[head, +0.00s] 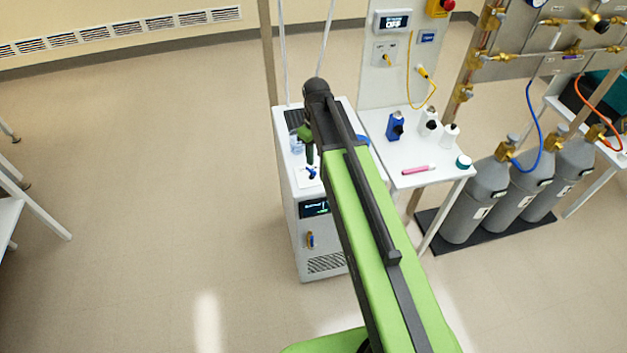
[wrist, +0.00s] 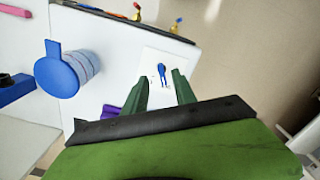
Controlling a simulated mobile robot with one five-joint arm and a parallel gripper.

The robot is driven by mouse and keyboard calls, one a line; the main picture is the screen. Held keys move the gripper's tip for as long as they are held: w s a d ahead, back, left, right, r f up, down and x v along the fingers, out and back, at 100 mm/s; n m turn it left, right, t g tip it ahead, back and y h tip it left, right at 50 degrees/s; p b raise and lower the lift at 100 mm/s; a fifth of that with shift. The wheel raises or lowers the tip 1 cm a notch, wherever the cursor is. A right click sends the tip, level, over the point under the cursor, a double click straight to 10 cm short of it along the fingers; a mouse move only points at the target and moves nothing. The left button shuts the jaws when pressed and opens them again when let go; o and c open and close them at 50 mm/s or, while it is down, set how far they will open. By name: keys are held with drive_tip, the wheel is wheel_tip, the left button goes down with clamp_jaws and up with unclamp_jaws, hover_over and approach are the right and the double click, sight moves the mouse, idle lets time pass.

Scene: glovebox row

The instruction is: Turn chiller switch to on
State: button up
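The chiller is a white cabinet (head: 318,245) with a dark display on its front, left of the small table in the head view. Its switch (head: 311,173) is a small blue handle on a white plate on the top surface. In the wrist view the blue switch (wrist: 162,71) shows on its plate (wrist: 178,62), with faint marks beside it. My gripper (head: 309,157) points down over the chiller top. In the wrist view my gripper (wrist: 161,84) is open, its two green fingers apart with the switch showing between their tips. I cannot tell whether they touch it.
A blue-lidded jar (wrist: 60,76) stands left of the fingers in the wrist view. In the head view, a white table (head: 420,155) with bottles and a pink marker (head: 418,170) adjoins the chiller. Grey gas cylinders (head: 480,200) stand further right. The floor left of the chiller is clear.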

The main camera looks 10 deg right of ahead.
sight(315, 173)
wheel_tip(315, 173, down, 8)
drive_tip(key=b, duration=0.6)
drive_tip(key=shift+r, duration=0.25)
clamp_jaws()
